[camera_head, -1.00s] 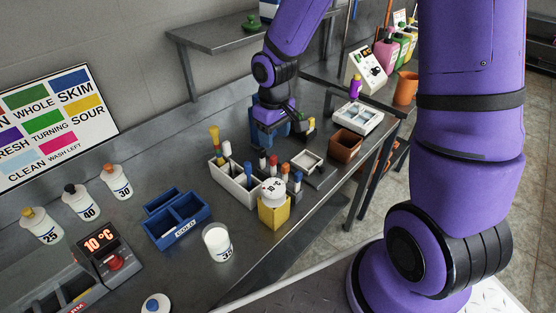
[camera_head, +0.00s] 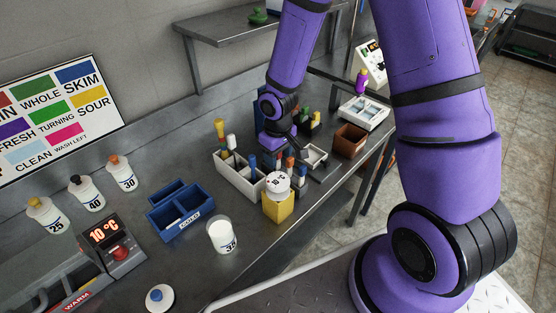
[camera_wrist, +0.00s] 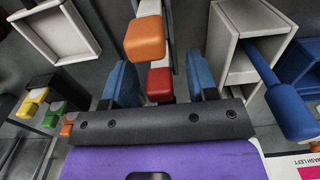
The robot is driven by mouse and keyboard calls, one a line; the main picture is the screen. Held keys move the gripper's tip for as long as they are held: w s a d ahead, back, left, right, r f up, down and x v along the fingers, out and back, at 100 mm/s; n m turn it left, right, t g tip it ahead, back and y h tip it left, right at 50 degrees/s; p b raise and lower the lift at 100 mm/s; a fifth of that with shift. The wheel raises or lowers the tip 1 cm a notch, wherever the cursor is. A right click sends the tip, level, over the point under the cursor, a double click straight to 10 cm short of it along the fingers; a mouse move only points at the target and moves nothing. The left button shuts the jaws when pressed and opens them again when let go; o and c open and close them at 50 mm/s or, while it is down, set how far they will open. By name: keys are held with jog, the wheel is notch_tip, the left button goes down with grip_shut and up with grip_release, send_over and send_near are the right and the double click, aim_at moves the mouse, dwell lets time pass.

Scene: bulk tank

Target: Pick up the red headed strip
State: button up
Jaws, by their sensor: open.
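The red headed strip shows in the wrist view as a red block-shaped head (camera_wrist: 160,86) on a pale stem. It lies between the two blue finger pads of my gripper (camera_wrist: 161,82), with a visible gap on each side. An orange headed strip (camera_wrist: 145,38) stands just beyond it, close by. In the head view my gripper (camera_head: 283,150) is low over the group of strips behind the yellow block, and it largely hides the red head there. The orange head (camera_head: 290,163) and a blue head (camera_head: 303,171) show beside it. My gripper is open and empty.
A white compartment rack (camera_head: 232,178) holding tall strips stands left of my gripper; a blue headed one (camera_wrist: 292,110) is close in the wrist view. A yellow block (camera_head: 278,208) with a white jar stands in front. A small pale tray (camera_head: 313,156) and brown box (camera_head: 350,140) are right.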

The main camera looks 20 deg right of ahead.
jog(key=shift+f, duration=0.3)
jog(key=shift+c, duration=0.2)
jog(key=c, duration=0.9)
grip_shut()
jog(key=shift+r, duration=0.15)
